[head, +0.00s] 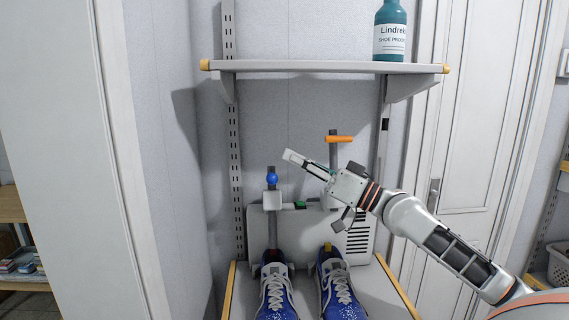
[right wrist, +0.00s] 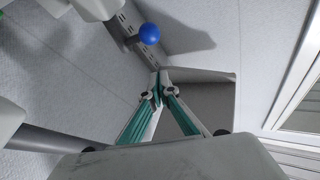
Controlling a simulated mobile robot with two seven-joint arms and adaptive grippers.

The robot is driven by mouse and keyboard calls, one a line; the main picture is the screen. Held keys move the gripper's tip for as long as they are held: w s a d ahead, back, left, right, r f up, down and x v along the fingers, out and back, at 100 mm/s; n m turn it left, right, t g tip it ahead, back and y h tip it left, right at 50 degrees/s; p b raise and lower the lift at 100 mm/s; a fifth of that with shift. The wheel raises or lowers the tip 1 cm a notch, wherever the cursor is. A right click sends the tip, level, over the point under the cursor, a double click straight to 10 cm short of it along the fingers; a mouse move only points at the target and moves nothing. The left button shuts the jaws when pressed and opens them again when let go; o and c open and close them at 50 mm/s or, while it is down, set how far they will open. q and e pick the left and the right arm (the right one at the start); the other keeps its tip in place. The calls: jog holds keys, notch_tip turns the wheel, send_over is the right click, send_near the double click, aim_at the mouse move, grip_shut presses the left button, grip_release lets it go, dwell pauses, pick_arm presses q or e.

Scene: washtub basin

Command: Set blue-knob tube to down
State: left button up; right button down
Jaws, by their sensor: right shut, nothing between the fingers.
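The blue-knob tube (head: 272,232) stands upright on the left of the shoe dryer, its lower end at the left shoe's opening. Its blue knob (head: 271,180) sits near the top and also shows as a blue ball in the right wrist view (right wrist: 149,33). My right gripper (head: 289,156) is shut and empty. In the head view its tips are above and slightly right of the knob, with a visible gap. The wrist view shows the tips together (right wrist: 161,76), apart from the knob. My left gripper is not in view.
A second tube carries an orange handle (head: 339,139), close behind my right gripper. Blue shoes (head: 277,290) sit below on a tray. A shelf (head: 300,67) with a teal bottle (head: 390,30) is overhead. A wall panel (head: 115,150) bounds the left.

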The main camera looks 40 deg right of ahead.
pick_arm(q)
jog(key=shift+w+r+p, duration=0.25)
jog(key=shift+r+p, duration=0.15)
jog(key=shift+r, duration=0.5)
pick_arm(e)
jog(key=w+a+f, duration=0.1)
jog(key=a+f, duration=0.1)
jog(key=f, duration=0.1)
jog(key=shift+w+a, duration=0.1)
jog(key=shift+w, duration=0.25)
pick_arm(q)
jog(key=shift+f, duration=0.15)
pick_arm(e)
jog(key=shift+f, duration=0.1)
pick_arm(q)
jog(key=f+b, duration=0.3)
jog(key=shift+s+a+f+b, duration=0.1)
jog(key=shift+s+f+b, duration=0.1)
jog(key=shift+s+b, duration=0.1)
pick_arm(e)
jog(key=f, duration=0.2)
jog(key=s+f, duration=0.1)
jog(key=f, duration=0.1)
jog(key=shift+a, duration=0.35)
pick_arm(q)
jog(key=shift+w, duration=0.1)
